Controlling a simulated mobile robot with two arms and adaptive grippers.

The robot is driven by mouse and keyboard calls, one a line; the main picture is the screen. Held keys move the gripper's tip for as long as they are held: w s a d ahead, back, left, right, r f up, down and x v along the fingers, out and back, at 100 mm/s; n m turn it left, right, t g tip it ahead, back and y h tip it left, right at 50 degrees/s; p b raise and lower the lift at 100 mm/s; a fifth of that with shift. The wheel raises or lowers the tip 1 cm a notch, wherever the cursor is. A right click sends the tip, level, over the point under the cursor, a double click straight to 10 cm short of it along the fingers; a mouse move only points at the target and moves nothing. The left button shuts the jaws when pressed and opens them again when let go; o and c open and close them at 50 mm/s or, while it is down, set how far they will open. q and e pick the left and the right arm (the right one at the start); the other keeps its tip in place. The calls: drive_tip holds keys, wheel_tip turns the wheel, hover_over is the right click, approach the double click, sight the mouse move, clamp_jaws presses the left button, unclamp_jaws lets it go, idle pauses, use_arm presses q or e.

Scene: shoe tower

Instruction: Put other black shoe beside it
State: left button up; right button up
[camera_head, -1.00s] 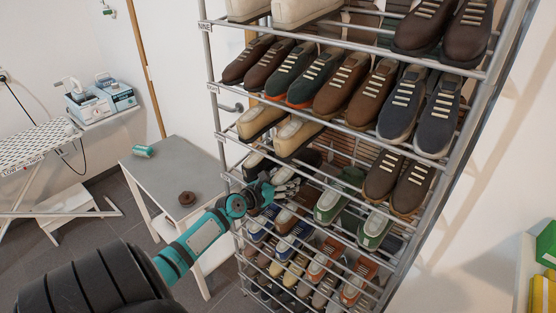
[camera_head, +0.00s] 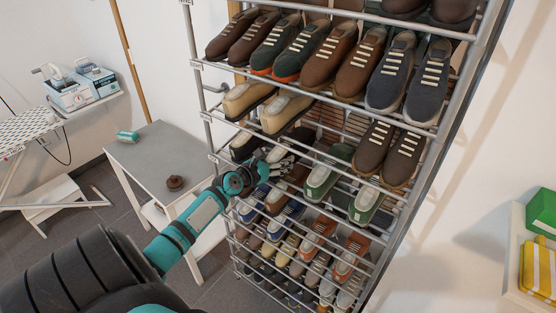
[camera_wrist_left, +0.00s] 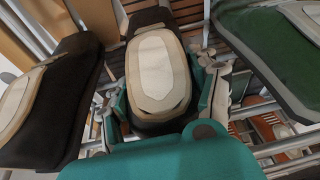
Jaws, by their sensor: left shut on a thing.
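The left gripper (camera_head: 284,172) reaches into the rack level below the beige shoes. In the left wrist view its fingers (camera_wrist_left: 160,98) are shut around a black shoe with a pale beige inside (camera_wrist_left: 158,70), one finger on each side. In the head view this shoe (camera_head: 300,136) is partly hidden by the rack bar and gripper. The other black shoe (camera_wrist_left: 62,95) stands close to its left, apart from the fingers; in the head view it shows at the level's left end (camera_head: 246,146). Whether the held shoe is lifted off the shelf is unclear. The right gripper is out of view.
A green shoe (camera_wrist_left: 268,55) stands to the right of the held shoe. The metal rack's bars (camera_head: 215,118) run close around the gripper, with several shoes above and below. A grey table (camera_head: 160,158) with a green can (camera_head: 127,136) and a brown round object (camera_head: 175,182) stands left.

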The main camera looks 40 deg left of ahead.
use_arm(q)
drive_tip(key=o, duration=2)
drive_tip(key=shift+c, duration=0.2)
drive_tip(key=shift+s+d+f+p, duration=0.15)
drive_tip(key=shift+s+p, duration=0.15)
drive_tip(key=shift+s, duration=0.95)
drive_tip(key=shift+s+d+f, duration=0.1)
drive_tip(key=shift+s+d, duration=0.05)
drive_tip(key=shift+s, duration=1.5)
drive_tip(key=f+v, duration=0.1)
drive_tip(key=v, duration=0.7)
drive_tip(key=shift+s+d+f+b, duration=0.2)
drive_tip(key=shift+d+f+b, duration=0.15)
drive_tip(key=shift+f, duration=0.4)
drive_tip(key=shift+a, duration=0.1)
